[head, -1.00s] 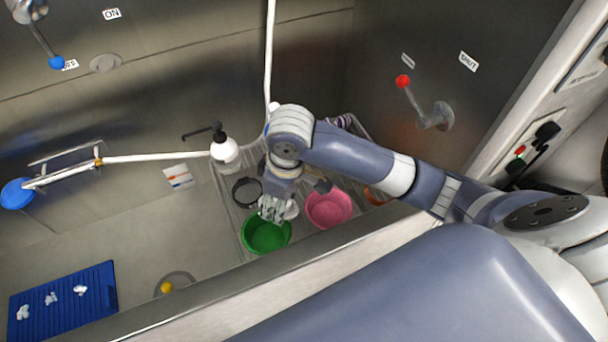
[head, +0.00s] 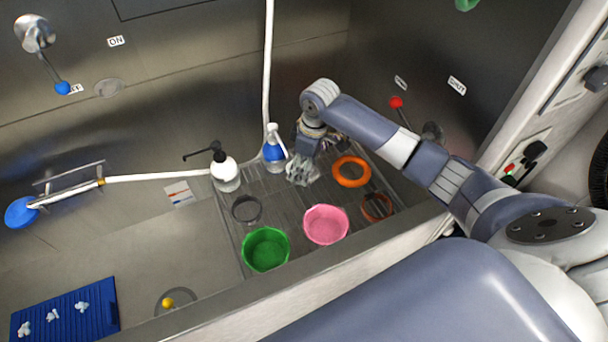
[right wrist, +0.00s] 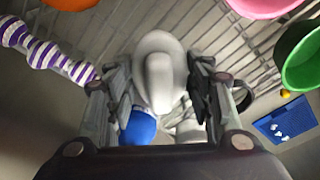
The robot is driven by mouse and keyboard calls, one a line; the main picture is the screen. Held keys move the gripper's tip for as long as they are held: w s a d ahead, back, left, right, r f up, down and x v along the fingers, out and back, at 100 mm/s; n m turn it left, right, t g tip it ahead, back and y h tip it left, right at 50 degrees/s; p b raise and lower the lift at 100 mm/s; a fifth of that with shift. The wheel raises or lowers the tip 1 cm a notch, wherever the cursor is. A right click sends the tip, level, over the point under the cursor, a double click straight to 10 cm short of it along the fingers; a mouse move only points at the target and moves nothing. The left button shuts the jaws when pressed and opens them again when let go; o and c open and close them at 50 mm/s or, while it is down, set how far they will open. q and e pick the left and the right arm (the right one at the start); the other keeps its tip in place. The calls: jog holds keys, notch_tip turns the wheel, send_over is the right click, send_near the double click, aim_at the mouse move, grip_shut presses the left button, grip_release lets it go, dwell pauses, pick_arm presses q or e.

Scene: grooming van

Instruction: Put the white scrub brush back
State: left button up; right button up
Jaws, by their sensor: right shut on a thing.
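The white scrub brush (right wrist: 160,75) shows in the right wrist view as a smooth white oval between the fingers. My right gripper (right wrist: 162,95) is shut on it. The brush is hard to make out there among the fingers. I cannot tell whether it touches the rack. My left gripper is not in view.
A white pump bottle (head: 225,172) stands left.

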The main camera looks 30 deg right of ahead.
jog(key=shift+f+p, duration=0.35)
jog(key=shift+f, duration=2.25)
jog(key=shift+f, duration=0.1)
jog(key=o, duration=1)
jog(key=shift+o, duration=0.2)
jog(key=r, duration=0.4)
jog(key=s+r, duration=0.1)
jog(key=r, duration=0.3)
jog(key=d+r+b, duration=0.1)
jog(key=r, duration=0.3)
jog(key=shift+s+r, duration=0.1)
jog(key=shift+s, duration=0.1)
